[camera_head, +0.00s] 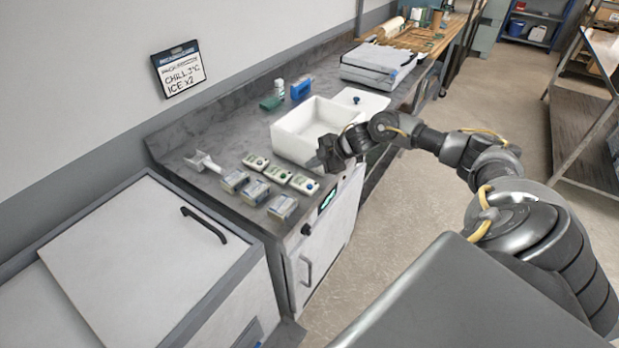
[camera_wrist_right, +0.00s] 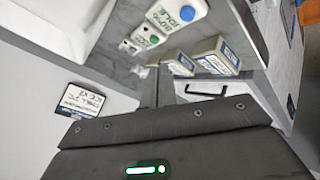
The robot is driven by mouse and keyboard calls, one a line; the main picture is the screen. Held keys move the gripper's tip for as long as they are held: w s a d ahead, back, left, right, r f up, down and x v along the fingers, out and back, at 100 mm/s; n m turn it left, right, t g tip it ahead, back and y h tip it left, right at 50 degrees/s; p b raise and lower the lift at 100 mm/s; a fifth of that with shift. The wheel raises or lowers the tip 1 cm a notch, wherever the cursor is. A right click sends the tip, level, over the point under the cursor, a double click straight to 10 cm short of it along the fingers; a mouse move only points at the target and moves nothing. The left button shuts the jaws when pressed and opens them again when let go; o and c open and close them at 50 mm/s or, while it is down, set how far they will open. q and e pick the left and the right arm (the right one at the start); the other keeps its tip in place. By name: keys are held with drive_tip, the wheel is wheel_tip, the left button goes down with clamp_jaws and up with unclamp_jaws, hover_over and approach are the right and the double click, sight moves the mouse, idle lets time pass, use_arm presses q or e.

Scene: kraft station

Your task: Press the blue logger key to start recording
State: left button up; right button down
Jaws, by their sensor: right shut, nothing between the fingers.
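Three small white loggers stand in a row on the grey counter. The nearest logger (camera_head: 302,185) has a blue key (camera_head: 310,186). In the right wrist view this blue key (camera_wrist_right: 185,12) shows at the top, on a white logger (camera_wrist_right: 171,22) lettered BLUE. Beside it is another logger with a green key (camera_wrist_right: 154,39). My right gripper (camera_head: 326,158) is shut and empty. In the head view it is above the counter's front side, near the white box and just beyond the blue-key logger; no contact with the key shows. My left gripper is not in view.
Several small cartons (camera_head: 283,208) stand in front of the loggers, with a scoop (camera_head: 203,163) to their left. An open white box (camera_head: 292,146) stands behind the gripper, its lid (camera_head: 358,99) beyond. A white chest (camera_head: 120,265) is at left. A sign (camera_head: 178,70) hangs on the wall.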

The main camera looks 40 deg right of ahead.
drive_tip(key=b, duration=0.3)
hover_over(304, 186)
drive_tip(key=s+d, duration=0.2)
drive_tip(key=s, duration=0.1)
drive_tip(key=f, duration=0.5)
drive_tip(key=shift+w+a, duration=0.1)
drive_tip(key=shift+a, duration=0.1)
drive_tip(key=shift+f+b, duration=0.45)
drive_tip(key=shift+f, duration=0.15)
idle(0.5)
drive_tip(key=shift+f, duration=0.3)
drive_tip(key=shift+f+b, duration=0.4)
drive_tip(key=shift+f, duration=0.1)
idle(0.6)
idle(0.4)
drive_tip(key=shift+r+p, duration=0.9)
